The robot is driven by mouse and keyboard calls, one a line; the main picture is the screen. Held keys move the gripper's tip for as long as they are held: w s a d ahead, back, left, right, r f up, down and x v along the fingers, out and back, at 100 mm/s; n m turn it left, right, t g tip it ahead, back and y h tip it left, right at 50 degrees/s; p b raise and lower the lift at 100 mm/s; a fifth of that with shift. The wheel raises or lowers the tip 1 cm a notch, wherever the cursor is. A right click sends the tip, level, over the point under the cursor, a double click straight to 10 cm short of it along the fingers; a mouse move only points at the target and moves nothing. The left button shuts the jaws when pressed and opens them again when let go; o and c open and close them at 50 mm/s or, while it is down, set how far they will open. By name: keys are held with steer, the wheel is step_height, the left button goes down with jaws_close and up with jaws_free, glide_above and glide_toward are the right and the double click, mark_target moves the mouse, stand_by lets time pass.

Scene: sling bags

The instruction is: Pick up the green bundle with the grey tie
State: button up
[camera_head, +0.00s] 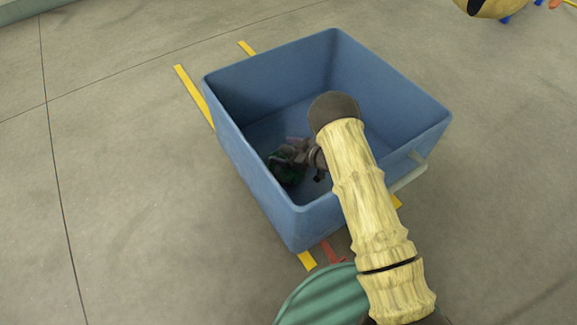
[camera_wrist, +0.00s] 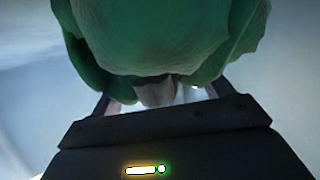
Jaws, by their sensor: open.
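The green bundle (camera_head: 287,174) lies inside the blue bin (camera_head: 262,190), low near its left wall and in shade. In the wrist view the green bundle (camera_wrist: 165,38) fills the top middle, with a paler grey part, seemingly the tie (camera_wrist: 155,93), at its lower edge. My gripper (camera_head: 315,164) reaches down into the bin just right of the bundle. In the wrist view my gripper (camera_wrist: 157,98) is open, with its fingers partly hidden behind the bundle's lower edge. The grey part shows between the fingers. I cannot tell whether they touch it.
The bin's walls stand close around my gripper, and a pale handle (camera_head: 410,175) sticks out on its right side. Yellow tape strips (camera_head: 195,97) mark the floor around the bin. A tan object (camera_head: 490,8) shows at the top right. The floor at left is clear.

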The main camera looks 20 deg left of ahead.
stand_by(0.5)
steer(key=c, duration=1.2)
jaws_close()
step_height(320, 180, up, 10)
steer(key=p, duration=0.6)
steer(key=shift+r, duration=0.1)
steer(key=shift+a, duration=0.1)
